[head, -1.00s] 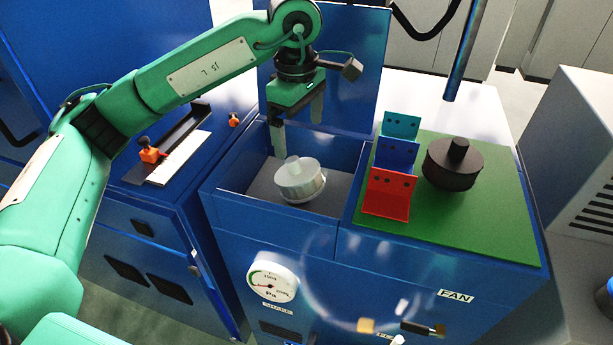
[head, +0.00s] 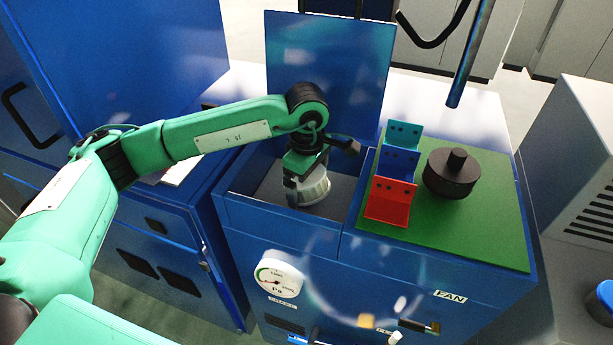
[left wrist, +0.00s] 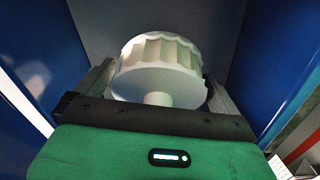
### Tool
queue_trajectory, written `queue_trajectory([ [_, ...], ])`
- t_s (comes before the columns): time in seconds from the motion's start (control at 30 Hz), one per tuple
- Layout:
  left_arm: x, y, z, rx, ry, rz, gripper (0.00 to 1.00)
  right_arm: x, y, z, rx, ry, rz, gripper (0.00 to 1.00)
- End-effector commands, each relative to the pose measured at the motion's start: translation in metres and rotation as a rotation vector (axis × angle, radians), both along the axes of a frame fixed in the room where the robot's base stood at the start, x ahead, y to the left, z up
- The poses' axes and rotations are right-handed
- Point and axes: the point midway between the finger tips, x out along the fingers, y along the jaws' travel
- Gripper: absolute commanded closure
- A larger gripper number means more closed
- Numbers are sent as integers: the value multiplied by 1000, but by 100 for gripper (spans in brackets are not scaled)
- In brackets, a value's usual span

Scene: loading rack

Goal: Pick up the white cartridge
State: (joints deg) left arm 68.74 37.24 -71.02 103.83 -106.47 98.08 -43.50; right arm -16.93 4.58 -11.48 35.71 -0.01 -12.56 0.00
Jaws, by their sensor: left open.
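The white cartridge (head: 314,187) is a round, ribbed piece with a short stem, standing in the open blue compartment (head: 240,205). The left wrist view shows it close up (left wrist: 160,62), with its stem toward my gripper. My left gripper (head: 307,182) has reached down into the compartment over it. Its fingers (left wrist: 160,88) are open, one on each side of the cartridge. I cannot tell whether they touch it. The gripper hides part of the cartridge in the head view. My right gripper is not in view.
To the right, a green mat (head: 470,225) holds red, blue and cyan brackets (head: 388,205) and a black cartridge (head: 452,173). Blue compartment walls stand close around my left gripper. A raised blue panel (head: 330,75) stands behind, and a metal pole (head: 468,55) rises at the back right.

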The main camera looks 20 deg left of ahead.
Motion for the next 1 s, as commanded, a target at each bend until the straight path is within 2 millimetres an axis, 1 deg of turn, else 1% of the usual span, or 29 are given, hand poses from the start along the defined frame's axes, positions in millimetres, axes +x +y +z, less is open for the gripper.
queue_trajectory([
  [0.03,0,0,-4,0,2,0,0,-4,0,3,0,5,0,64],
  [0.1,0,0,-8,-1,1,0,0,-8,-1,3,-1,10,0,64],
  [0.3,0,0,-9,-1,-1,0,0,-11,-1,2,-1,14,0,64],
  [0.37,0,0,-9,-1,-1,0,10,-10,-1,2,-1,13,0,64],
  [0.4,0,0,-9,-1,-1,0,18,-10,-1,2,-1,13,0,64],
  [0.47,0,0,-8,-1,-1,0,29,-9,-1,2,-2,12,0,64],
  [0.5,0,0,-8,-1,-1,0,32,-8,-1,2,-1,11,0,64],
  [0.53,0,0,-8,-1,-1,0,32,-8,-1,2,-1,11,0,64],
  [0.57,0,0,-8,-1,-1,0,36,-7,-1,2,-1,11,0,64],
  [0.83,1,0,-5,-2,-2,0,36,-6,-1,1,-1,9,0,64],
  [1.0,1,0,9,-2,-5,1,36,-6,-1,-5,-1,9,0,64],
])
